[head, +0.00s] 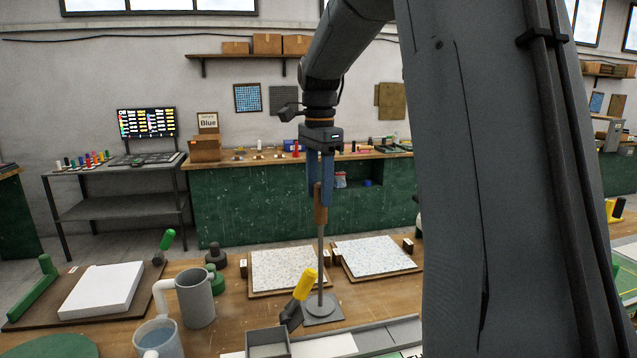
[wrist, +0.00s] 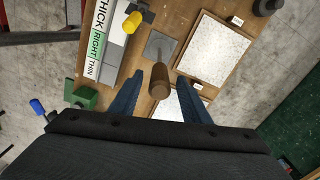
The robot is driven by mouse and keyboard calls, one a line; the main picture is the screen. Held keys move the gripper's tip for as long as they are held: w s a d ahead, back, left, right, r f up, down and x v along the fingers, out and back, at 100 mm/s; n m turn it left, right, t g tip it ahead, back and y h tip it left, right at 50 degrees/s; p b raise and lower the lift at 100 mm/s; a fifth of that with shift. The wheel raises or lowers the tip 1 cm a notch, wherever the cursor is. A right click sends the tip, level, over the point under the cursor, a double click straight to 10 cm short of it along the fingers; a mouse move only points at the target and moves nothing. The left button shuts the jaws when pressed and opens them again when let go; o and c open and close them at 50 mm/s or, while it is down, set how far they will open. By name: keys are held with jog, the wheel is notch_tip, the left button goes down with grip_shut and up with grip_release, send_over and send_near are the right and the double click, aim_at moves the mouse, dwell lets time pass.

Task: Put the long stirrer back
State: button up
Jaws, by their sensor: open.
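The long stirrer has a brown wooden handle (head: 320,212) and a thin grey rod. It stands upright over a square grey plate (head: 335,317) with a round disc on it, on the workbench. My gripper (head: 320,194) points down from above with its blue fingers on either side of the handle top. In the wrist view the handle (wrist: 160,84) shows between the two spread fingertips (wrist: 166,80), with a gap visible on each side. The rod runs down to the grey plate (wrist: 153,42); the exact contact at its foot is unclear.
A yellow-handled tool (head: 305,284) leans close left of the rod, by a grey open box (head: 268,342). A large grey mug (head: 195,300) and a cup of liquid (head: 158,340) stand further left. Two speckled sheets (head: 288,269) (head: 374,256) lie behind on boards.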

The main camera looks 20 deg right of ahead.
jog(key=shift+r+b, duration=0.45)
jog(key=shift+r, duration=1.5)
jog(key=shift+f, duration=0.1)
